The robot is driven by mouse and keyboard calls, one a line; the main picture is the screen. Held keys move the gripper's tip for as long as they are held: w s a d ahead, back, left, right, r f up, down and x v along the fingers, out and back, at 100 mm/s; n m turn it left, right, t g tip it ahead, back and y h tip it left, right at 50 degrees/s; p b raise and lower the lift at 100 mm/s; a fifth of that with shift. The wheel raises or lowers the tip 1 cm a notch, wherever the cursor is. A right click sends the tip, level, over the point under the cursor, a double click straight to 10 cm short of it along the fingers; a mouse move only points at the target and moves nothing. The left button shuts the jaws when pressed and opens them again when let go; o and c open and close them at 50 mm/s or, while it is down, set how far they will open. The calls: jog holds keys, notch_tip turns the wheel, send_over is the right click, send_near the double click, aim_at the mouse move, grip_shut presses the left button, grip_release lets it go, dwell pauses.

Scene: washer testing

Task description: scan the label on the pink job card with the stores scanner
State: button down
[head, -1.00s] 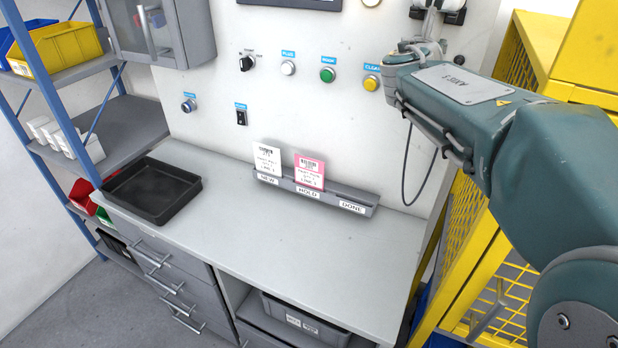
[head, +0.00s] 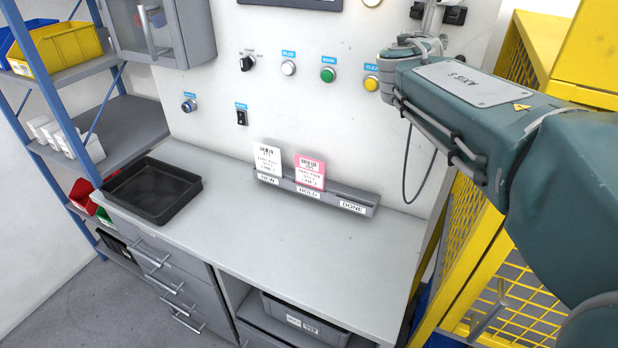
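The pink job card (head: 309,172) stands in the grey card rack at the slot marked HOLD, with its barcode label facing out. A white card (head: 267,160) stands beside it at NEW, and the DONE slot (head: 352,207) holds no card. My arm reaches in from the right to the upper wall. My gripper's fingers cannot be made out at the top edge, where a pale upright part (head: 432,16) shows between two dark blocks. I cannot tell what that part belongs to. The stores scanner is not clearly visible. A dark cable (head: 407,180) hangs below my arm.
A black tray (head: 152,191) sits at the bench's left end. The middle of the bench (head: 250,235) is clear. A control panel with a green button (head: 328,75) is on the wall. A yellow mesh cage (head: 480,230) stands at the right, shelves (head: 125,130) at the left.

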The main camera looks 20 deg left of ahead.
jog(key=s+a, duration=0.1)
jog(key=s, duration=0.8)
jog(key=shift+a, duration=0.4)
jog(key=shift+s, duration=0.1)
